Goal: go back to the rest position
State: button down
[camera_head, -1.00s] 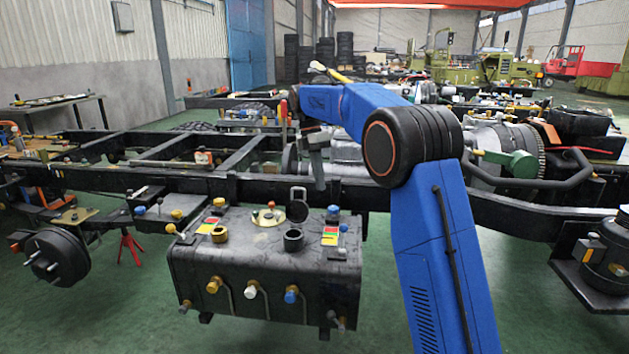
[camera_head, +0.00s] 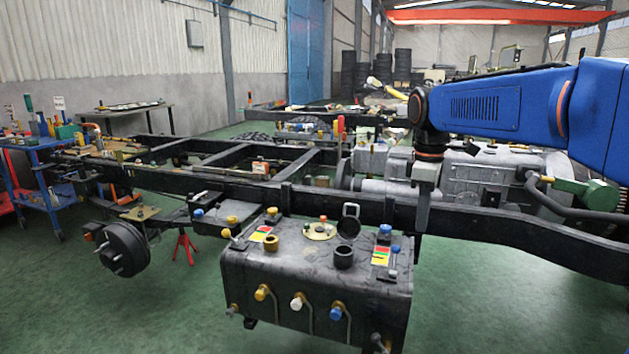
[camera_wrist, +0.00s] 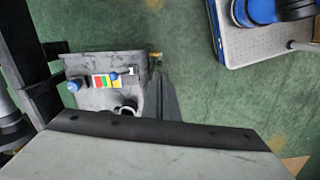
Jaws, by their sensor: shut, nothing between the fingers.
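My blue arm reaches in from the right in the head view. My gripper (camera_head: 418,230) hangs from it, pointing down, shut and empty, just right of the black tank's upper right corner. In the wrist view my gripper (camera_wrist: 162,75) shows as dark closed fingers above the grey gripper body. The black tank (camera_head: 310,275) hangs on the near side of the chassis frame, with caps, coloured labels and an open round lid on top. Its top with a coloured label also shows in the wrist view (camera_wrist: 125,65).
The dark chassis rail (camera_head: 500,228) runs across the view behind the tank. A brake drum (camera_head: 122,248) and a red stand (camera_head: 184,246) are at left, near a blue tool cart (camera_head: 50,195). Green floor in front is clear. My base shows at the wrist view's upper right.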

jog(key=s+d+f+m+t, duration=0.2)
jog(key=s+f+m, duration=0.4)
jog(key=s, duration=0.7)
jog(key=s+d+f+m+t, duration=0.2)
jog(key=s+f+m, duration=0.4)
jog(key=s, duration=0.8)
notch_tip(320, 180, down, 3)
jog(key=shift+r, duration=0.15)
dwell(0.5)
